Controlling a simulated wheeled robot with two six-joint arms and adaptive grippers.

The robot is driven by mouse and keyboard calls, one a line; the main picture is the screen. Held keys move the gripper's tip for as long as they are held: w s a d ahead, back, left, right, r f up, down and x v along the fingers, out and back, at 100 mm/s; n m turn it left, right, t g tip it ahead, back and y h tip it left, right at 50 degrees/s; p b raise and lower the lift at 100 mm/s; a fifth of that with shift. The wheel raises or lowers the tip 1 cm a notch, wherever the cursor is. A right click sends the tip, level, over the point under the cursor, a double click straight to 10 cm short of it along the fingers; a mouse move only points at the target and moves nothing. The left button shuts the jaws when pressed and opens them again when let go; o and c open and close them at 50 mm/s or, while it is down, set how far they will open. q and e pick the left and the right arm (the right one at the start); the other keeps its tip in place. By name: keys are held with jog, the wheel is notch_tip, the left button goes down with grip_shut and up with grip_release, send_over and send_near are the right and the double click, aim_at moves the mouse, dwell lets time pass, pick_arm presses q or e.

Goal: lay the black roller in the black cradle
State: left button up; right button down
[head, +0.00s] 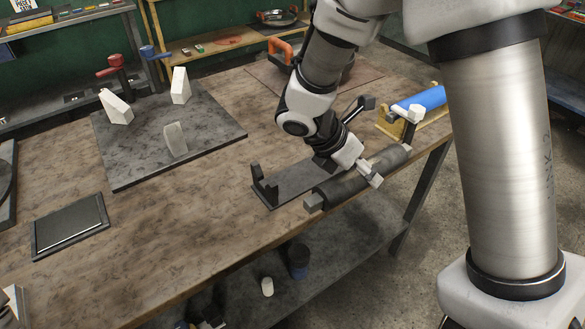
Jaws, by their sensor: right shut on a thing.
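The black roller (342,188) is a dark cylinder with grey ends, lying slantwise along the table's front edge in the head view. My right gripper (371,173) is shut on it right of its middle. The black cradle (288,182) is a dark flat base with a forked upright at its left end and another dark upright at its far right. The roller is beside the cradle, on its front side, not in the fork. My arm hides part of the cradle's middle. I cannot tell how high the roller is above the table.
A blue roller (422,99) rests in a yellow cradle (388,126) at the right. A dark mat (205,150) with white pieces stands back left. A black flat tray (70,226) lies at the front left. The wood between them is clear.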

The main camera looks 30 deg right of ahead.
jog(key=w+a+p, duration=0.1)
jog(key=w, duration=0.4)
jog(key=w+a+f+p, duration=0.1)
jog(key=w, duration=0.8)
jog(key=shift+w+a+f+p, duration=0.2)
jog(key=shift+w+a+p, duration=0.15)
jog(key=shift+a+p, duration=0.05)
notch_tip(320, 180, down, 3)
jog(key=shift+p, duration=0.3)
jog(key=shift+f, duration=0.3)
jog(key=shift+f, duration=0.25)
jog(key=shift+c, duration=2.2)
grip_release()
jog(key=shift+f, duration=0.1)
